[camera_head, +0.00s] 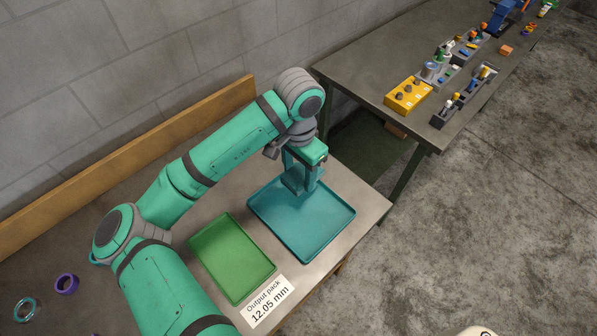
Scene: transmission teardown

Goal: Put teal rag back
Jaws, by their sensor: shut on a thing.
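My gripper (304,187) points down over the teal tray (335,222) on the near table, above its upper left part. It is shut on a small teal-blue thing, which looks like the teal rag (294,182). The rag is small and close in colour to the tray, so its outline is hard to make out. I cannot tell whether it touches the tray floor. The rest of the tray is empty.
An empty green tray (232,258) lies left of the teal tray, beside a label card (267,302) reading "Output pack 12.05 mm". A purple ring (67,283) and a teal ring (27,309) lie lower left. Another table (405,50) holds a yellow block (407,97) and several parts.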

